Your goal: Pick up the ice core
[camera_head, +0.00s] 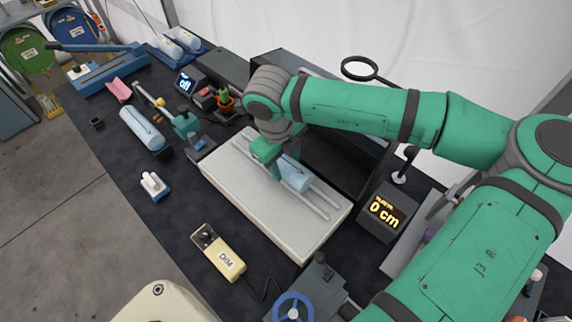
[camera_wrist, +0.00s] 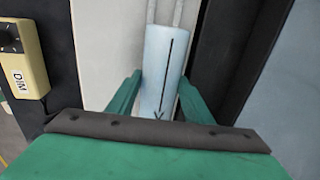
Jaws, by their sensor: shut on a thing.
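The ice core (camera_head: 295,174) is a pale blue cylinder over the two rails of a white slab (camera_head: 233,190). In the wrist view the ice core (camera_wrist: 164,62) has a dark line along its length and a mark at its near end. My gripper (camera_head: 275,163) is shut on it, with one green finger on each side in the wrist view (camera_wrist: 160,98). The far part of the core extends beyond the fingers. I cannot tell whether the core touches the rails or is slightly above them.
Another pale blue cylinder (camera_head: 142,130) lies to the left on the dark bench. A cream DIM box (camera_head: 219,252) is in front of the slab, and a "0 cm" display (camera_head: 385,212) stands to its right. A blue handwheel (camera_head: 293,308) is at the near edge.

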